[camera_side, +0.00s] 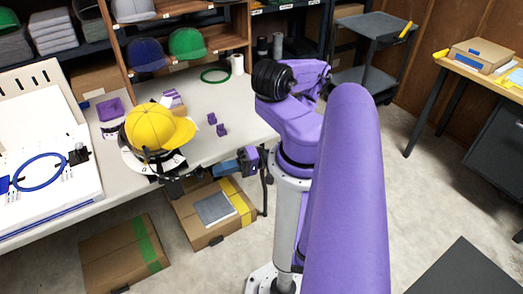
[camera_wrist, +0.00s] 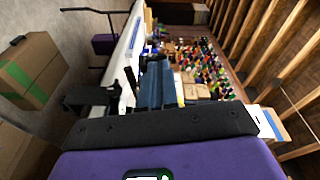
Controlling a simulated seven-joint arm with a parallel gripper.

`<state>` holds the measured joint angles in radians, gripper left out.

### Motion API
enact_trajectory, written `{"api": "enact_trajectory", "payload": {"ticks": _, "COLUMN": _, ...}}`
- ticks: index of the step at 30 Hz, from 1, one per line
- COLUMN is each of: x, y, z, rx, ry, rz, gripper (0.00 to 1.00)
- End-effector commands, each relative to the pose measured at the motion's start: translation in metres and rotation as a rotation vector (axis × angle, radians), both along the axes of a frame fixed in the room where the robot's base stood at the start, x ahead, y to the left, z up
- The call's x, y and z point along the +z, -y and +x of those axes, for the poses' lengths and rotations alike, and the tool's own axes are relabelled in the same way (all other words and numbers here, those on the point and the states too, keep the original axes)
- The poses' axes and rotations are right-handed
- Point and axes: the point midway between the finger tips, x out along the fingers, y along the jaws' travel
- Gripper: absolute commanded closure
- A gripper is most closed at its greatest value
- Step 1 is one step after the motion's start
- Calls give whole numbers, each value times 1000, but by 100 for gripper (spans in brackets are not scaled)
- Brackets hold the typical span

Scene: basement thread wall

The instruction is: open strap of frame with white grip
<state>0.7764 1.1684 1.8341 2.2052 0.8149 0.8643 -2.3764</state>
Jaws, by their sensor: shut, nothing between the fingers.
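A yellow cap (camera_side: 158,127) sits over a dark and white frame (camera_side: 137,160) at the table's front edge. The strap and a white grip are too small to pick out for certain. My gripper (camera_side: 208,173) reaches in from the right, low beside the frame at the table edge. It is shut and empty. In the wrist view my gripper (camera_wrist: 155,66) shows as blue and dark finger parts beyond my purple wrist. I cannot tell whether it touches the frame, and the yellow cap is not visible in that view.
A white panel with a blue hoop (camera_side: 40,172) lies left on the table (camera_side: 215,100). Small purple pieces (camera_side: 221,130) and a green ring (camera_side: 215,75) lie behind. Shelves hold caps (camera_side: 187,44). Cardboard boxes (camera_side: 208,214) stand on the floor below.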

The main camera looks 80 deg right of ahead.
Motion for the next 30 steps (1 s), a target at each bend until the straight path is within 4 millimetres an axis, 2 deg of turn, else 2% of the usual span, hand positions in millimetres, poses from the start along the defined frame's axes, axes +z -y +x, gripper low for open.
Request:
{"api": "enact_trajectory", "payload": {"ticks": 8, "x": -1, "y": 26, "z": -36, "rx": -5, "ry": -2, "rz": -5, "gripper": 100}}
{"api": "enact_trajectory", "payload": {"ticks": 21, "x": -1, "y": 72, "z": -104, "rx": -1, "ry": -3, "rz": -4, "gripper": 100}}
{"api": "enact_trajectory", "payload": {"ticks": 30, "x": -1, "y": 84, "z": -121, "rx": 1, "ry": 0, "rz": 0, "gripper": 100}}
